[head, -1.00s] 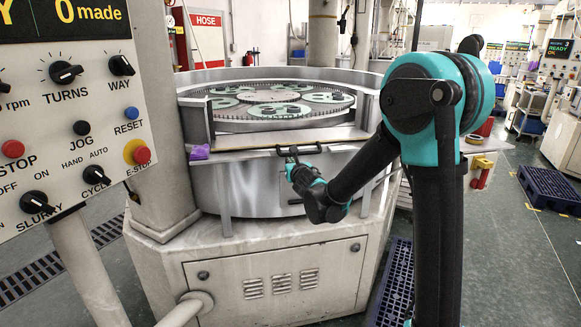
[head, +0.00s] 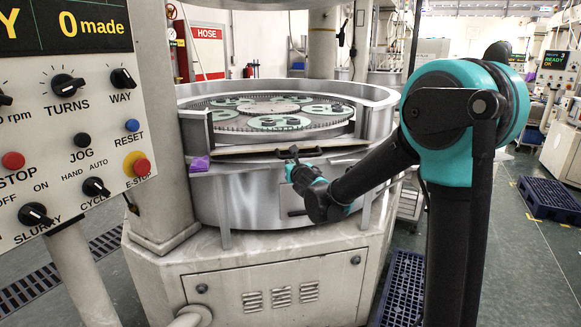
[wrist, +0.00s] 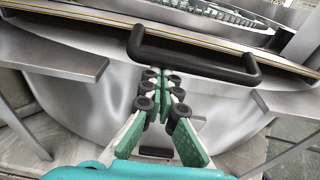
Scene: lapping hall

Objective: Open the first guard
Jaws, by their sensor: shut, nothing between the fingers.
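The guard (head: 235,155) is a low panel across the front opening of the round metal tub, its edge showing as a thin tan and dark strip. In the wrist view its edge (wrist: 85,14) runs across the top with a yellow line. A black bar handle (wrist: 190,62) sticks out from it towards me. My gripper (wrist: 160,75) is shut and empty, its fingertips close to the handle bar near the left end. I cannot tell whether they touch it. In the head view my gripper (head: 294,158) is at the front of the guard.
The tub (head: 250,195) holds a toothed plate with green discs (head: 275,122). A control panel (head: 75,125) stands close on the left. A purple object (head: 199,164) sits at the opening's left corner. A blue pallet (head: 548,199) lies right on open floor.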

